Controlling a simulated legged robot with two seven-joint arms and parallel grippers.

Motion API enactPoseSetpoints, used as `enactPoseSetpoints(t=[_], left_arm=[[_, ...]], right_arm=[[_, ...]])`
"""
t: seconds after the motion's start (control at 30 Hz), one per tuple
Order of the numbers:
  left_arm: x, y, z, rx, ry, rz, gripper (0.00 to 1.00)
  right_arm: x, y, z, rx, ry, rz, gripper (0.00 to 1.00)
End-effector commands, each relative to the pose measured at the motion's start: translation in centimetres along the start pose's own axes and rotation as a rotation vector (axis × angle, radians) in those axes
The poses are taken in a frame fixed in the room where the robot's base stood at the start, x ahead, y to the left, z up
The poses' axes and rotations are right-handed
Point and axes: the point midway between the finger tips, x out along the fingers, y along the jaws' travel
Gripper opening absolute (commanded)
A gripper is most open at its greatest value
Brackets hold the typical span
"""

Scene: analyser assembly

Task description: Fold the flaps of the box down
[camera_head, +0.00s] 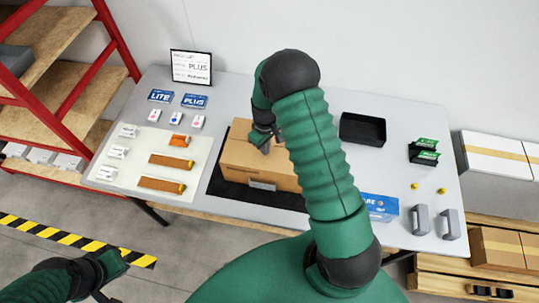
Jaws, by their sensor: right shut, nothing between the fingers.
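The brown cardboard box (240,160) stands on a black mat (222,190) in the middle of the table. Its top looks mostly covered, but my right arm hides its right part, so I cannot tell how every flap lies. A pale label shows low on its front. My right gripper (264,145) is shut and empty, pointing down at the top of the box; I cannot tell whether it touches. My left gripper (108,279) is low at the left, over the floor and away from the box; its fingers are too unclear to tell open from shut.
A white mat (142,166) with several small parts lies left of the box. A black tray (362,130), green packs (424,150), a blue box (380,206) and grey pieces (450,224) stand to the right. A small sign (191,68) stands behind. A red-framed shelf (108,35) is at the left.

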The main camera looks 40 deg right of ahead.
Motion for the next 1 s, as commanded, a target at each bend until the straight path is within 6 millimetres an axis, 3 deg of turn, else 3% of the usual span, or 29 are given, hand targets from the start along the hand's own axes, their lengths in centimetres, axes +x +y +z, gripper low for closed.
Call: enactPoseSetpoints(t=[0.8,1.0], left_arm=[[0.1,0.0,0.0,0.000,0.000,0.000,0.00],[-1.4,0.0,-0.3,0.000,0.000,0.000,0.00]], right_arm=[[0.2,0.0,0.0,0.001,0.000,0.000,0.00],[-1.7,0.0,0.0,0.001,0.001,0.000,0.00]])
